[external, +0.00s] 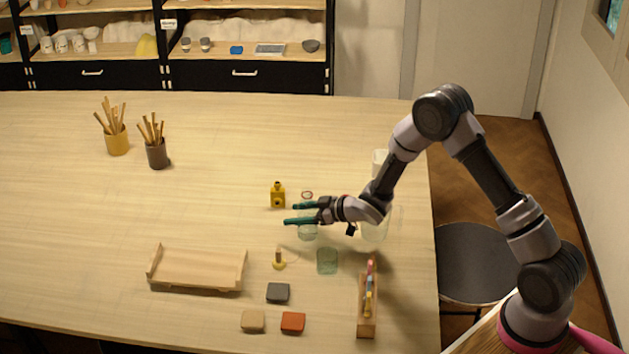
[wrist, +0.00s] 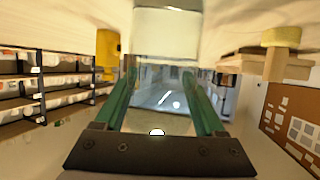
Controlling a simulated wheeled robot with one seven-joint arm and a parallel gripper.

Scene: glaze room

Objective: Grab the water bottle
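The water bottle (external: 308,232) is clear and stands upright on the table, with a thin reddish ring at its top (external: 307,194). My gripper (external: 302,213) reaches in from the right at the bottle's mid-height, its two teal fingers apart. In the wrist view the bottle (wrist: 167,35) is see-through and lies ahead of and between the fingers of my gripper (wrist: 160,80). The fingers look spread on either side of it; contact is hard to tell. My gripper hides part of the bottle in the external view.
A yellow bottle (external: 278,195) stands just behind. A small yellow-based tool (external: 279,262) and a clear glass (external: 327,261) are in front. A clear pitcher (external: 374,230) stands near my forearm. A wooden tray (external: 197,268) lies front left. The table's left middle is free.

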